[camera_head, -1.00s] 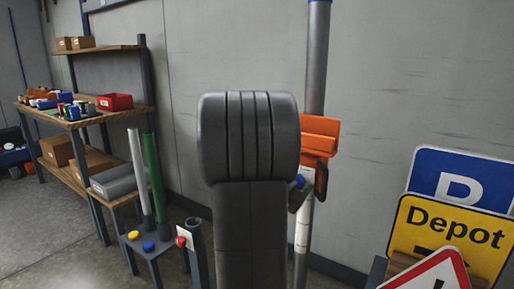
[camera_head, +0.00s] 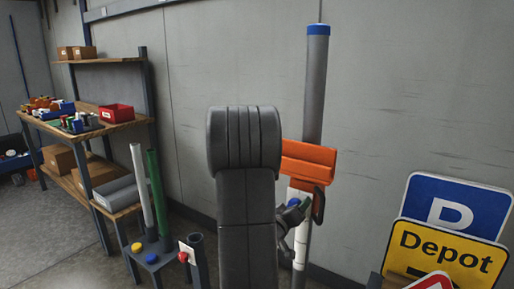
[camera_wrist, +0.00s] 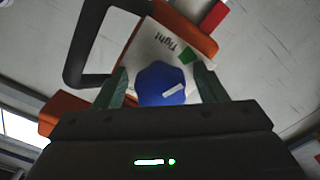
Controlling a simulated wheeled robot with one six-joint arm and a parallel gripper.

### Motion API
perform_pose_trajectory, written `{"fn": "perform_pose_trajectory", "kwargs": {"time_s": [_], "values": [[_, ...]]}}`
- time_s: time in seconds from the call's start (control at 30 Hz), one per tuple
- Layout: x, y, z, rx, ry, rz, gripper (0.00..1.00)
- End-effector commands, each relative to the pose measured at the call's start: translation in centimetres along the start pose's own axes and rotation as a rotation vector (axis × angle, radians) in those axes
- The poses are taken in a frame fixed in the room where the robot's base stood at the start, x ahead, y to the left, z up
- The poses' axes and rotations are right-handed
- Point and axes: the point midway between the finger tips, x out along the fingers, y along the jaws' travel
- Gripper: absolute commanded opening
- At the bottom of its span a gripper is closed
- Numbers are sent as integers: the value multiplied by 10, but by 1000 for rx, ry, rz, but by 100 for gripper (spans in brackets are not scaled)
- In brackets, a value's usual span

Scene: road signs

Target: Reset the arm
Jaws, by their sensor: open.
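My gripper (camera_wrist: 160,76) is open, with one green-faced finger on each side of a blue knob (camera_wrist: 162,86) in the wrist view. I cannot tell whether the fingers touch the knob. Behind it are a white plate (camera_wrist: 153,48) with the word "Tight", a dark looped handle (camera_wrist: 84,50) and orange parts. In the head view my gripper (camera_head: 294,212) is beside an orange clamp (camera_head: 308,163) on a grey upright pole (camera_head: 315,90) with a blue top band. My own arm hides part of that area.
Blue P and yellow Depot signs (camera_head: 445,250) stand at the lower right, with a red-edged sign in front. A small stand (camera_head: 155,258) with coloured knobs and upright tubes is left of my arm. A workbench (camera_head: 90,130) is farther left. The grey wall is behind the pole.

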Motion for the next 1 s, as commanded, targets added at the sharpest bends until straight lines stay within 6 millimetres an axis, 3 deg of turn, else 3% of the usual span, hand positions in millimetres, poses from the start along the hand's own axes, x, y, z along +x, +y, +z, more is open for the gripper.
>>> {"fn": "perform_pose_trajectory", "kwargs": {"time_s": [0.5,1.0], "values": [[0,3,-2,-439,0,-2,65],[0,2,0,-481,0,0,65]]}}
